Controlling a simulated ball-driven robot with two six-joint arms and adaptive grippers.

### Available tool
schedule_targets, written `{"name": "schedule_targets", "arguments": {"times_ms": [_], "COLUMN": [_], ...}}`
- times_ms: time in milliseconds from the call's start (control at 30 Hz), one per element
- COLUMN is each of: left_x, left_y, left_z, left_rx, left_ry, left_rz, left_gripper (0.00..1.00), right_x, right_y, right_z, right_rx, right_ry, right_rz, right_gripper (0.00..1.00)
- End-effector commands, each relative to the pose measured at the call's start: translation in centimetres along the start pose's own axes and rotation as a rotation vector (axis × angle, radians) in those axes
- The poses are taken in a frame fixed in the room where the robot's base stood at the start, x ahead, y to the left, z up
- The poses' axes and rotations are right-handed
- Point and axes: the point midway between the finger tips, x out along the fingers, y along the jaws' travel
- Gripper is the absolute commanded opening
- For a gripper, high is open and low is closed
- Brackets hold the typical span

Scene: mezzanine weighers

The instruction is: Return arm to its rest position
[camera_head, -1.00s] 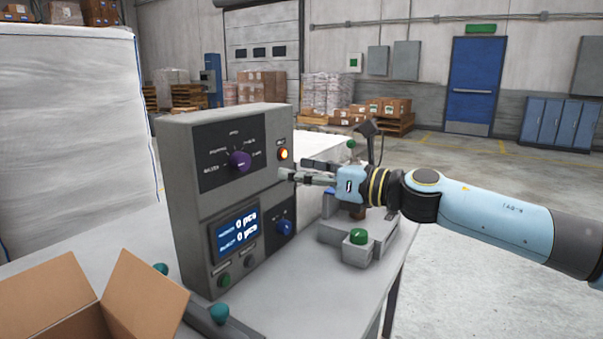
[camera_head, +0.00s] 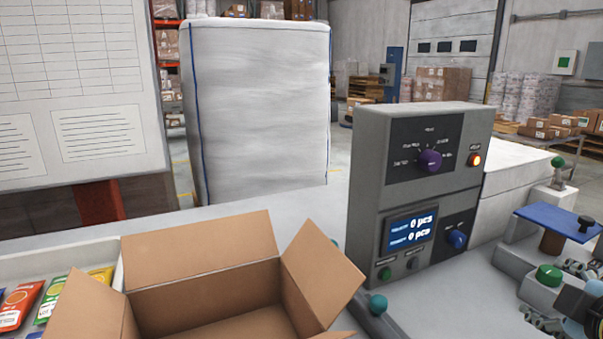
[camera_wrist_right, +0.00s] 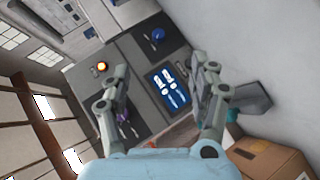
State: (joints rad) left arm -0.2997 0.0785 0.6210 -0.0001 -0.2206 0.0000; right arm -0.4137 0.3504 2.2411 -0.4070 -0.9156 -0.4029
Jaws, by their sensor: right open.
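My right gripper (camera_head: 552,295) shows only in part at the lower right edge of the head view, right of the grey control box (camera_head: 368,165). Its fingers are spread and nothing shows between them; most of the arm is outside the frame. In the right wrist view the open gripper (camera_wrist_right: 166,72) faces the control box (camera_wrist_right: 150,80), seen tilted, with free space between the fingers. My left gripper is out of view.
An open cardboard box (camera_head: 212,286) stands at the front, beside a tray of colourful packets (camera_head: 18,304). A green button (camera_head: 549,274) and a blue plate (camera_head: 560,222) are near the right gripper. A wrapped pallet load (camera_head: 262,110) stands behind the table.

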Motion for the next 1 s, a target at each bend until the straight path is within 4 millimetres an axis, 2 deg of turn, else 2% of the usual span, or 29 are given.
{"name": "schedule_targets", "arguments": {"times_ms": [33,100,200,300,500,767,867,967,1000], "left_x": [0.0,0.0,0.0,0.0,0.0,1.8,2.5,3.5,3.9], "left_y": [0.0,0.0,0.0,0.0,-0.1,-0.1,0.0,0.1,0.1], "left_z": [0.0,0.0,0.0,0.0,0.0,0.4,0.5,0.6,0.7], "left_rx": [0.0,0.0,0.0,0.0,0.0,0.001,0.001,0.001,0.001], "left_ry": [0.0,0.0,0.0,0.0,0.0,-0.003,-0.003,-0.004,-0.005], "left_rz": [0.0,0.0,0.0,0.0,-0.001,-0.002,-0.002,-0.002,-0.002], "left_gripper": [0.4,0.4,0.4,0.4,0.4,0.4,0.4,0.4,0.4], "right_x": [-1.6,-3.6,-6.5,-9.2,-14.9,-8.8,-6.6,-4.3,-3.4], "right_y": [-2.5,-5.4,-8.7,-11.3,-15.2,-22.9,-26.4,-31.0,-33.1], "right_z": [0.8,1.6,2.2,2.5,2.3,5.4,7.0,9.3,10.4], "right_rx": [0.129,0.277,0.434,0.552,0.727,0.717,0.714,0.711,0.71], "right_ry": [-0.06,-0.142,-0.241,-0.329,-0.493,-0.528,-0.544,-0.563,-0.572], "right_rz": [-0.095,-0.212,-0.347,-0.459,-0.655,-0.661,-0.666,-0.674,-0.677], "right_gripper": [0.61,0.61,0.61,0.61,0.61,0.61,0.61,0.61,0.61]}}
